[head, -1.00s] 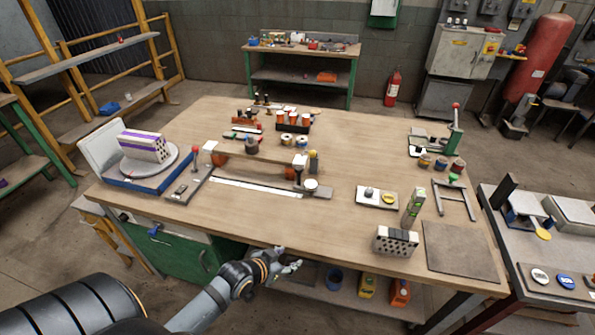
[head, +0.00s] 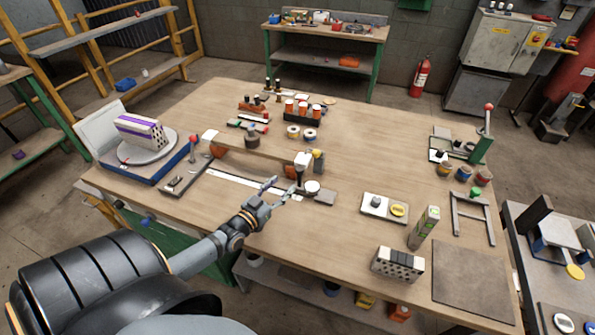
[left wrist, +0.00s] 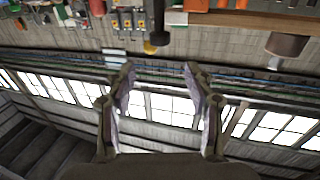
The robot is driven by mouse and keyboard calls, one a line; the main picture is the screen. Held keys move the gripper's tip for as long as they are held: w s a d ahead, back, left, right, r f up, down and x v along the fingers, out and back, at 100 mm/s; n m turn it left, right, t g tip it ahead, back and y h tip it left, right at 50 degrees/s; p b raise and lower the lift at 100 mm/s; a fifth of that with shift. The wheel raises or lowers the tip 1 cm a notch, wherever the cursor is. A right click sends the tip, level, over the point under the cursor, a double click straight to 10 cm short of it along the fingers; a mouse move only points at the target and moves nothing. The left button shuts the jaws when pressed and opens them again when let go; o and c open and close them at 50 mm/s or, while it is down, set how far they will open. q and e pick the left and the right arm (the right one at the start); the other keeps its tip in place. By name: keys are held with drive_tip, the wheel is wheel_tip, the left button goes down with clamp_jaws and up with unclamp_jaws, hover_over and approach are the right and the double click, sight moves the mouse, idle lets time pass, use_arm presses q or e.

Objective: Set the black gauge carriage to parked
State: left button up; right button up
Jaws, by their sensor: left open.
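The gauge is a long rail on the table with a white strip (head: 240,182). My right gripper is not in view.
A turntable (head: 150,150) with a striped block stands at the left. Orange-red cylinders in a black rack (head: 303,112) stand behind. The front middle of the tabletop is clear.

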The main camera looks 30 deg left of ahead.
sight(297, 171)
use_arm(q)
drive_tip(key=w, duration=0.1)
drive_tip(key=w+b, duration=0.1)
drive_tip(key=w, duration=0.2)
drive_tip(key=shift+w+f+b, duration=0.3)
drive_tip(key=shift+w+f, duration=0.1)
drive_tip(key=w+b, duration=0.1)
drive_tip(key=w, duration=0.2)
drive_tip(key=shift+d+b, duration=0.1)
drive_tip(key=shift+b, duration=0.25)
drive_tip(key=shift+w, duration=0.35)
drive_tip(key=shift+w+r+b, duration=0.15)
drive_tip(key=shift+w+b, duration=0.1)
drive_tip(key=shift+b, duration=0.05)
drive_tip(key=shift+w, duration=0.1)
drive_tip(key=shift+r, duration=0.1)
drive_tip(key=c, duration=1.1)
clamp_jaws()
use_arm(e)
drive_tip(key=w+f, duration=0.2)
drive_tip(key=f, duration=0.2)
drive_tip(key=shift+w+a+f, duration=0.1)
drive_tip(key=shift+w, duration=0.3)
